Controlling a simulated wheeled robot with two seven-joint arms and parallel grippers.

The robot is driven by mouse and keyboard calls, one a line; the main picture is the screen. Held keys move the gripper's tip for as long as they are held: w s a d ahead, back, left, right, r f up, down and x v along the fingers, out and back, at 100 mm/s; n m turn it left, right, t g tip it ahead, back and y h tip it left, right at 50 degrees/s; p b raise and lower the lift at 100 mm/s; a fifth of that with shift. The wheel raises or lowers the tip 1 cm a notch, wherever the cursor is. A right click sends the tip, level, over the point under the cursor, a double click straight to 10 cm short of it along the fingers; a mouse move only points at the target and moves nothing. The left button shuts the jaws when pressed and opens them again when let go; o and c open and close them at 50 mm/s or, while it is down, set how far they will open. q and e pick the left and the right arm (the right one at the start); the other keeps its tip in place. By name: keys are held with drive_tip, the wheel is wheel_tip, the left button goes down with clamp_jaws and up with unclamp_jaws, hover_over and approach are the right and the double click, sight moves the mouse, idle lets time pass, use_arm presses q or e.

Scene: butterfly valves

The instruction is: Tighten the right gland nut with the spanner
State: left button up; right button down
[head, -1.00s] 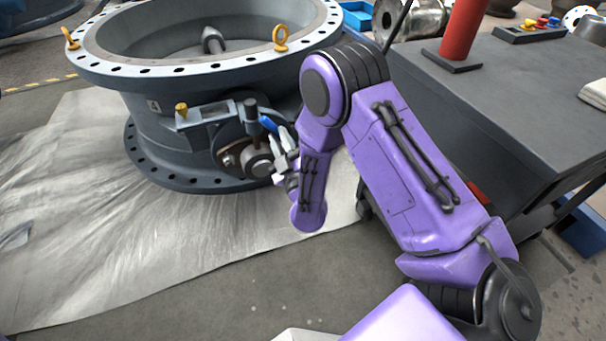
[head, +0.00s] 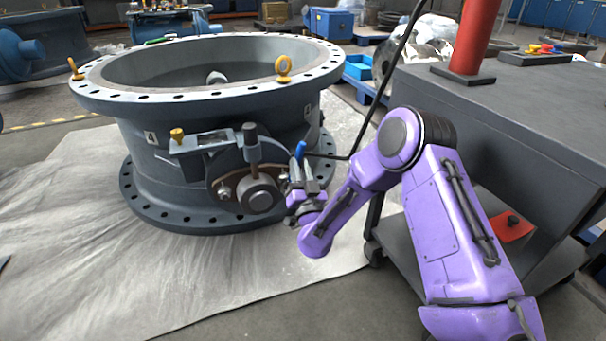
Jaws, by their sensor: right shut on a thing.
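The large grey butterfly valve (head: 150,185) stands upright on the left, with its shaft boss (head: 259,195) facing me. The left gland nut (head: 224,192) shows on one side of the boss. The right gland nut is on the other side, mostly hidden by my gripper, so I cannot tell whether the spanner sits on it. My right gripper (head: 302,184) is at the right side of the boss, shut on what looks like the spanner, whose blue part (head: 300,150) sticks up above the fingers. My left gripper is not in view.
A dark workbench (head: 520,125) stands to the right, close to my right arm, with a red cylinder (head: 475,38) on it. A black cable (head: 380,88) runs up behind my arm. Silvery sheeting (head: 110,270) covers the floor; the space in front of the valve is clear.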

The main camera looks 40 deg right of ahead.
drive_tip(key=shift+w+d, duration=0.1)
drive_tip(key=shift+w, duration=0.15)
drive_tip(key=shift+w, duration=0.25)
idle(0.4)
drive_tip(key=shift+w+d+r, duration=0.1)
drive_tip(key=shift+w+d, duration=0.05)
drive_tip(key=shift+w, duration=0.4)
drive_tip(key=shift+w, duration=0.2)
drive_tip(key=shift+w+d, duration=0.1)
drive_tip(key=shift+w, duration=0.25)
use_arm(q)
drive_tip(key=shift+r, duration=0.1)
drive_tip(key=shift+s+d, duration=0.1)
use_arm(e)
drive_tip(key=shift+d, duration=0.15)
idle(0.3)
